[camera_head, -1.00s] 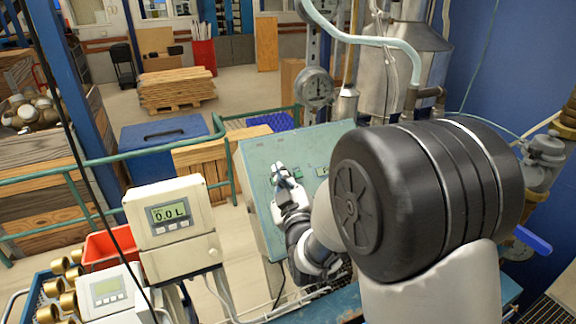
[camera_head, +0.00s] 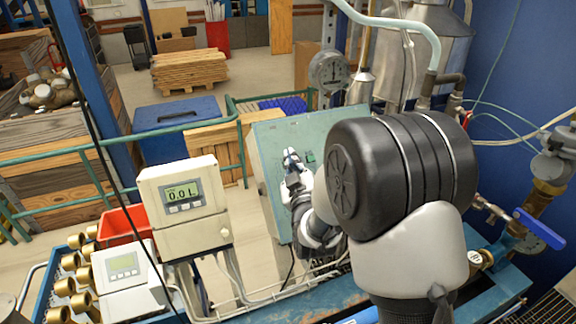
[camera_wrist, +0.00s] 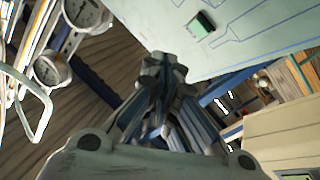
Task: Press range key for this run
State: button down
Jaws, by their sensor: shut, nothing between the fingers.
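A teal panel box (camera_head: 270,132) stands tilted in the middle of the head view; its face also fills the top of the wrist view (camera_wrist: 265,28). A small green key (camera_wrist: 201,25) sits on that face, with thin printed lines around it. My gripper (camera_head: 291,158) is in front of the panel's face. In the wrist view its fingertips (camera_wrist: 163,67) are closed together with nothing between them, left of and below the green key in the picture. I cannot tell whether they touch the panel. My arm hides the panel's lower right part. No range label is readable.
A display meter (camera_head: 184,193) reading 0.0 L stands left of the panel. A second meter (camera_head: 123,263), brass fittings (camera_head: 70,262) and a red bin (camera_head: 122,225) are at lower left. A round gauge (camera_head: 329,71) and steel tank (camera_head: 415,60) stand behind. A green rail (camera_head: 80,150) crosses the left.

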jog(key=shift+w+a+f+b, duration=0.2)
jog(key=shift+w+f+b, duration=0.35)
jog(key=shift+f, duration=0.05)
jog(key=shift+w+a+f+b, duration=0.2)
jog(key=shift+w+f+b, duration=0.3)
jog(key=shift+f, duration=0.05)
jog(key=shift+w+a+f, duration=0.1)
jog(key=shift+w+f, duration=0.05)
jog(key=shift+w, duration=0.1)
jog(key=shift+w+a+f+b, duration=0.25)
jog(key=shift+w+f+b, duration=0.3)
jog(key=shift+b, duration=0.95)
dwell(0.7)
jog(key=shift+r, duration=0.1)
jog(key=shift+s+d+r, duration=0.25)
jog(key=shift+s+r, duration=0.2)
jog(key=shift+s, duration=0.1)
jog(key=shift+r, duration=0.1)
jog(key=s+r, duration=0.1)
jog(key=s+d+r, duration=0.1)
jog(key=s+r, duration=0.1)
jog(key=shift+s+d+r, duration=0.1)
jog(key=shift+s+d, duration=0.1)
jog(key=shift+s, duration=0.05)
dwell(0.4)
